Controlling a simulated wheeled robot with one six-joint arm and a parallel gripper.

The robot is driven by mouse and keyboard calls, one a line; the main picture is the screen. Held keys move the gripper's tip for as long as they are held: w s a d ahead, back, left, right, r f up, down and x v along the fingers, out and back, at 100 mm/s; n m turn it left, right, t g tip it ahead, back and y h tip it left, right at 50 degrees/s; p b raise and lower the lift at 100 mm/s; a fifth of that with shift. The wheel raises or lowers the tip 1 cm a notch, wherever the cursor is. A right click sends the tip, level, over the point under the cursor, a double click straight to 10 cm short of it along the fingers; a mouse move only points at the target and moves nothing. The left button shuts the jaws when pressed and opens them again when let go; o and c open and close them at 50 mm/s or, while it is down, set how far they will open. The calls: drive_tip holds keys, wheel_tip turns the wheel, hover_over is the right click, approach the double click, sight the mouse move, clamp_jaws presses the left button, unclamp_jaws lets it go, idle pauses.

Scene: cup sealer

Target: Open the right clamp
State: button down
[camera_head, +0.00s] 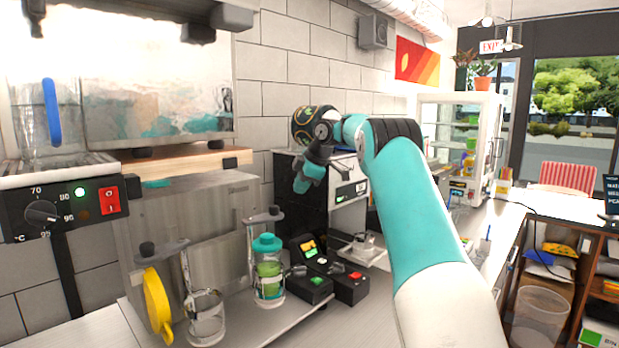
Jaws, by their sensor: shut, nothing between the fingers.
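The right clamp (265,217) appears to be the dark-knobbed upright on the metal unit, beside a clear cup (269,287) with a teal lid (267,243). The lid sits level on top of that cup. To its left, a similar dark-knobbed upright (163,247) stands by an open clear cup (205,318), with a yellow disc (158,305) standing on edge beside it. My gripper (306,180), dark with teal tips, is shut and empty. It appears above and to the right of the right clamp, apart from it, in front of a black and silver machine.
A heater panel with a red switch (109,200) is at left. My arm covers the middle right of the counter.

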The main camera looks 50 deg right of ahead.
drive_tip(key=v, duration=0.2)
drive_tip(key=p+v, duration=0.1)
drive_tip(key=v, duration=0.1)
drive_tip(key=shift+w+d+r+p, duration=0.1)
drive_tip(key=shift+d+r+p, duration=0.2)
drive_tip(key=shift+d, duration=0.15)
